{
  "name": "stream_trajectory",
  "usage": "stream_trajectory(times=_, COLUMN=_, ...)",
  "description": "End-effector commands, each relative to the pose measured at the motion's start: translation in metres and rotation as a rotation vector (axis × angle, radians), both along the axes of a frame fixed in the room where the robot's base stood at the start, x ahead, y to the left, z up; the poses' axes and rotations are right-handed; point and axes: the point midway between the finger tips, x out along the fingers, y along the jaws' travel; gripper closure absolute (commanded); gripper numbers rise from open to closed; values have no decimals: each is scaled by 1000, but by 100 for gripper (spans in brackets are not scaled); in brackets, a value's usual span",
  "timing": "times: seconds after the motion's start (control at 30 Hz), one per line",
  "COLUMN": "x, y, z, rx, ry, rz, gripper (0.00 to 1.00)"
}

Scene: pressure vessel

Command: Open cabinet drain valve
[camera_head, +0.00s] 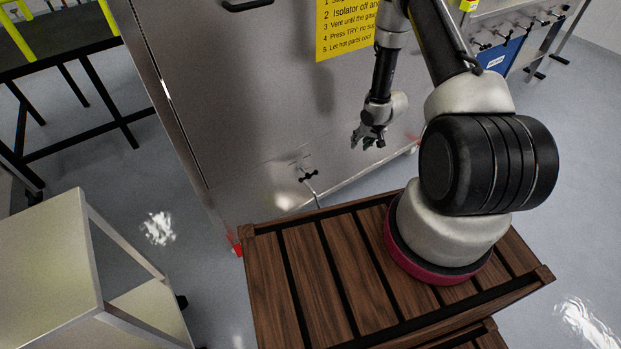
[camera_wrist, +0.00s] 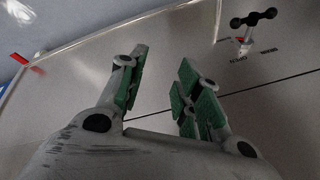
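The drain valve (camera_head: 308,175) is a small dark handle low on the front of the grey metal cabinet (camera_head: 255,120), with a thin pipe running down from it. In the wrist view the valve's black two-lobed handle (camera_wrist: 254,18) shows at the upper right, on a short stem, with a red part and small lettering beside it. My gripper (camera_head: 368,140) is up and to the right of the valve in the head view, apart from it. In the wrist view my gripper (camera_wrist: 160,88) has its green-padded fingers spread, with nothing between them.
A yellow instruction sign (camera_head: 346,28) is on the cabinet front above. A slatted wooden platform (camera_head: 330,260) lies in front of the cabinet. A light metal cart (camera_head: 60,265) stands at the left, and a black-framed table (camera_head: 70,65) is behind it.

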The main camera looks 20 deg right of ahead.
Motion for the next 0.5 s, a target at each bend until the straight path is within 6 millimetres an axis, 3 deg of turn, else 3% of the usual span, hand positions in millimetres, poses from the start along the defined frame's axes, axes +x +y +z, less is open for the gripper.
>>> stream_trajectory(times=0.03, x=2, y=17, z=-36, rx=93, ry=-55, rz=-33, gripper=66)
stream_trajectory(times=0.1, x=7, y=44, z=-69, rx=253, ry=-145, rz=-86, gripper=66)
stream_trajectory(times=0.2, x=-1, y=82, z=-103, rx=502, ry=-238, rz=-164, gripper=66)
stream_trajectory(times=0.33, x=-27, y=121, z=-123, rx=803, ry=-307, rz=-252, gripper=66)
stream_trajectory(times=0.5, x=-57, y=145, z=-128, rx=1058, ry=-335, rz=-328, gripper=66)
